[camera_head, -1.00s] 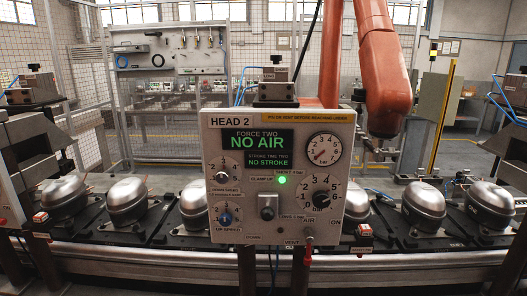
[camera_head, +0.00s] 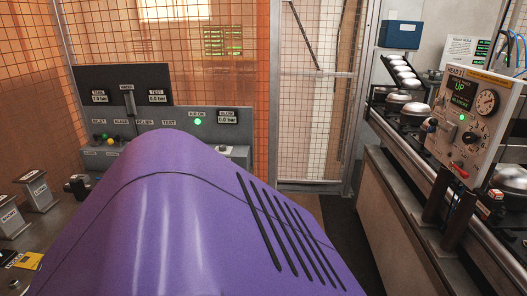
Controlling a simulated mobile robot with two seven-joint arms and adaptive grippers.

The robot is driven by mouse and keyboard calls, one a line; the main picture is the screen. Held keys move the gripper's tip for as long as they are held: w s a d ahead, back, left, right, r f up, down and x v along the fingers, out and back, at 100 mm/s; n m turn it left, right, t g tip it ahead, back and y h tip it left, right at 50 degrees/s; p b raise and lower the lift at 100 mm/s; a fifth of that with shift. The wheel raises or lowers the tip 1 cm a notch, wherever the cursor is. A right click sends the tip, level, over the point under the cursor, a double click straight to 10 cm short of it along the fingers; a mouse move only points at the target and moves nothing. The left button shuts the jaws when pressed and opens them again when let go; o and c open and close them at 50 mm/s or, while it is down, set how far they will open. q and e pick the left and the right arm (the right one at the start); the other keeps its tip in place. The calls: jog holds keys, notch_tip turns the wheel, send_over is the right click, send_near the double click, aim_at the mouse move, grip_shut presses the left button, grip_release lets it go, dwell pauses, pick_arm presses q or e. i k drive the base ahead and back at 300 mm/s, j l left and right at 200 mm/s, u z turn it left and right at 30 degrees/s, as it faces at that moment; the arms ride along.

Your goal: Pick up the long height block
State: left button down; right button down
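Two grey metal blocks with small labels stand at the left edge of the head view, a farther block (camera_head: 38,195) and a nearer block (camera_head: 10,222). Their labels are too small to read surely, so I cannot tell which, if either, is the long height block. Neither of my grippers is in view. A large purple shell close to the camera, apparently part of my own body, covers the lower middle and hides much of the bench there.
A gauge panel (camera_head: 183,119) with a green lamp stands behind. Orange mesh fencing (camera_head: 100,40) closes the back. On the right is a conveyor with domed compressors (camera_head: 397,102) and the HEAD control box (camera_head: 467,125). A yellow card (camera_head: 28,261) lies at lower left. Some dark floor shows right of centre.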

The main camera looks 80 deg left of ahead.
aim_at(34, 186)
jog(key=u, duration=4.2)
jog(key=i+l+z, duration=0.25)
jog(key=i+l, duration=0.85)
